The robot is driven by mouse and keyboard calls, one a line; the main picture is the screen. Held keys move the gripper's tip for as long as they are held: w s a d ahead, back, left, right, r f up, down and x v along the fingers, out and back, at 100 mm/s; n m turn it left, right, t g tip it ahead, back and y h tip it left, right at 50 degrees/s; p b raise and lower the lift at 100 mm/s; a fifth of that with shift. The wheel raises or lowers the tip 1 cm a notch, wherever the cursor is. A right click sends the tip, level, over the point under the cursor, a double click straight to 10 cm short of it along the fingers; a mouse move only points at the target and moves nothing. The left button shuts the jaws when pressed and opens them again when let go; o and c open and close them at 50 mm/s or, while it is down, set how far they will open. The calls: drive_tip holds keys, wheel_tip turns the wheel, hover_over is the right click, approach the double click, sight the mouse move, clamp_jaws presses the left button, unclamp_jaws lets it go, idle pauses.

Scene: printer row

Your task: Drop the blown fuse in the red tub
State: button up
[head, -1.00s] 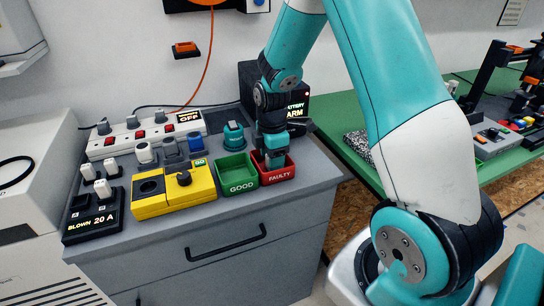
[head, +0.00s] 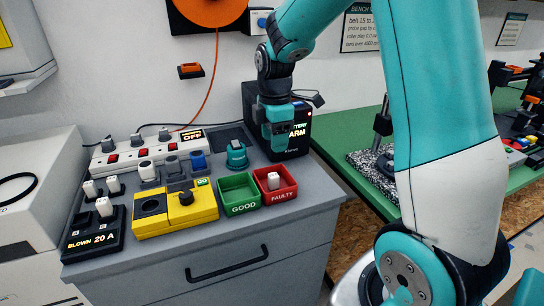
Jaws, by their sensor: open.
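A white fuse (head: 273,181) sits inside the red tub (head: 278,197) labelled FAULTY, at the right front of the grey cabinet top. My gripper (head: 279,150) is raised above and slightly behind the red tub, pointing down. It is open, apart from the fuse. The green tub (head: 239,204) labelled GOOD stands just left of the red tub and looks empty. The black fuse block (head: 94,240) reading BLOWN 20 A is at the left front, with several white fuses standing on and behind it.
A yellow tester (head: 175,213) with a black knob stands left of the green tub. A white power strip (head: 145,153), a small teal item (head: 236,155) and a black battery alarm box (head: 299,128) line the back. A green bench (head: 355,180) lies to the right.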

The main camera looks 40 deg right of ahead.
drive_tip(key=s+a+r+m+y, duration=0.2)
drive_tip(key=s+a+r+m, duration=0.1)
drive_tip(key=s+a, duration=0.8)
drive_tip(key=s+a+r+m+y, duration=0.2)
drive_tip(key=s+a+r+m, duration=0.2)
drive_tip(key=s+a, duration=0.7)
drive_tip(key=shift+a+m, duration=0.2)
drive_tip(key=shift+m, duration=0.2)
